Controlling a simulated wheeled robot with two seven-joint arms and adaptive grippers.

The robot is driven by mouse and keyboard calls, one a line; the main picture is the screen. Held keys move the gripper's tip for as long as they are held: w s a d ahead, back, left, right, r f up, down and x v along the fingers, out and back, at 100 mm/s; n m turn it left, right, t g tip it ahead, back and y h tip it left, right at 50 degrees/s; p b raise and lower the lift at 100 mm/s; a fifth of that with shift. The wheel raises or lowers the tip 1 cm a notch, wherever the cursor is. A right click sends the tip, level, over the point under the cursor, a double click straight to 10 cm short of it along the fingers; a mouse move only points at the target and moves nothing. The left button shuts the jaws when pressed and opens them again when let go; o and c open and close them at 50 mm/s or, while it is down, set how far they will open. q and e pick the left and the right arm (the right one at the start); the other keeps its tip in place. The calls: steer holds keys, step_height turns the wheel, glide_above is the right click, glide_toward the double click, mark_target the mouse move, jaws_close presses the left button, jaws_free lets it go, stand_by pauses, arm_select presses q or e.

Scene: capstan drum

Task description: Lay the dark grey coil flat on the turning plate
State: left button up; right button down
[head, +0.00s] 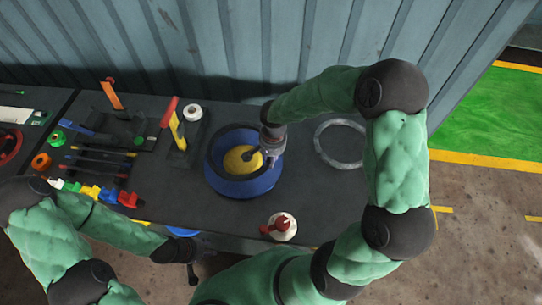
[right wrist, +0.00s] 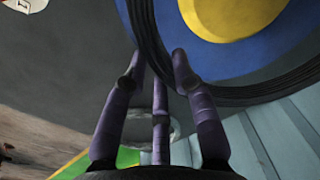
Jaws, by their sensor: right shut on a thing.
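The dark grey coil (head: 235,133) shows in the head view as a dark band around the yellow centre of the blue drum (head: 243,190). In the right wrist view the coil (right wrist: 148,40) is a ridged dark curve beside the blue surface (right wrist: 186,55) and the yellow hub (right wrist: 233,14). My right gripper (head: 268,152) is at the drum's right side, shut on the coil's edge; its purple fingers (right wrist: 160,72) reach the coil. I cannot tell whether the coil touches the plate all round. My left gripper (head: 194,262) is low at the table's front edge, away from the drum; its finger opening is unclear.
A light grey ring (head: 319,142) lies right of the drum. A red-handled item (head: 280,223) on a white round base stands in front. Several tools and coloured pieces (head: 98,192) fill the left side. A corrugated wall (head: 230,45) stands close behind.

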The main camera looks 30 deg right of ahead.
steer(key=b, duration=0.2)
glide_above(271, 172)
steer(key=shift+w+d+f, duration=0.1)
steer(key=shift+w+f, duration=0.05)
steer(key=shift+f, duration=0.95)
steer(key=shift+w+f, duration=0.1)
steer(key=shift+f, duration=1)
steer(key=shift+f+b, duration=1)
steer(key=shift+b, duration=0.35)
steer(key=c, duration=1)
jaws_free()
steer(key=shift+o, duration=0.4)
steer(key=shift+s, duration=0.1)
steer(key=shift+s, duration=0.1)
step_height(271, 172, up, 12)
steer(key=shift+d, duration=0.15)
steer(key=shift+s, duration=0.15)
